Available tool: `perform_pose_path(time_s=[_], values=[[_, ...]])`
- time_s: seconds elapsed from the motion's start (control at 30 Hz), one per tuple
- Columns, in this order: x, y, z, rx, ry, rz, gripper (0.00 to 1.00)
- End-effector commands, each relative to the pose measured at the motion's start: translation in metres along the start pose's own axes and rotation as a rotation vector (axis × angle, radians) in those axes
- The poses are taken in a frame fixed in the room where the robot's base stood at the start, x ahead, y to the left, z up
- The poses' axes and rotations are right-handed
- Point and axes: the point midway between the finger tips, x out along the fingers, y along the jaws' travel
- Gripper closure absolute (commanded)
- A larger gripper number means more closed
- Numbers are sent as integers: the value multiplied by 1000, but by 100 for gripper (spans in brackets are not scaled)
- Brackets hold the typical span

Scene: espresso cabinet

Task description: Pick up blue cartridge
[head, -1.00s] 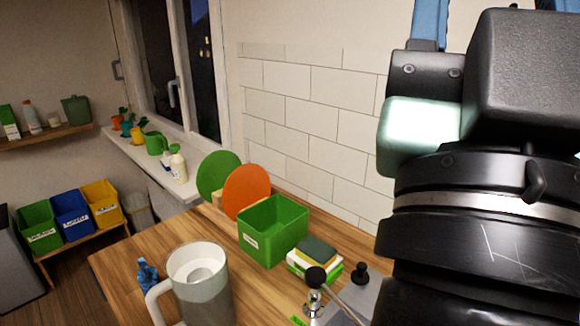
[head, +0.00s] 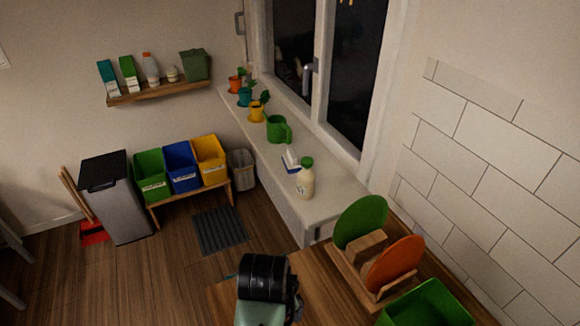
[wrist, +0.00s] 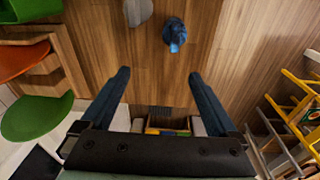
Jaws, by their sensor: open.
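A small blue object (wrist: 175,36), apparently the blue cartridge, lies on the wooden counter (wrist: 215,50) in the wrist view. It is hidden or out of frame in the head view. My gripper (wrist: 158,76) is open and empty, its two dark blue fingers spread wide. In the wrist picture the blue object appears above and slightly right of the gap between the fingertips, apart from both. The fingers are not clearly visible in the head view, where a black section of my arm shows at the bottom.
Left of the gripper in the wrist view are a green plate (wrist: 37,117), an orange plate (wrist: 20,60) and a green box (wrist: 32,8). A grey-white pitcher (wrist: 137,10) is near the blue object. Yellow chairs (wrist: 288,110) stand right. The windowsill (head: 300,165) holds a bottle (head: 305,180).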

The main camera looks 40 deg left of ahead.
Motion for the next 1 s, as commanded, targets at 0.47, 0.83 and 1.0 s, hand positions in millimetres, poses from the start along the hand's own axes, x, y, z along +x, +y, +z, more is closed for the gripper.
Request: perform_pose_path(time_s=[0.47, 0.83, 1.0], values=[[55, -28, 26, -58, -110, -67, 5], [88, -28, 28, -56, -106, -64, 5], [108, -29, 30, -56, -108, -65, 5]])
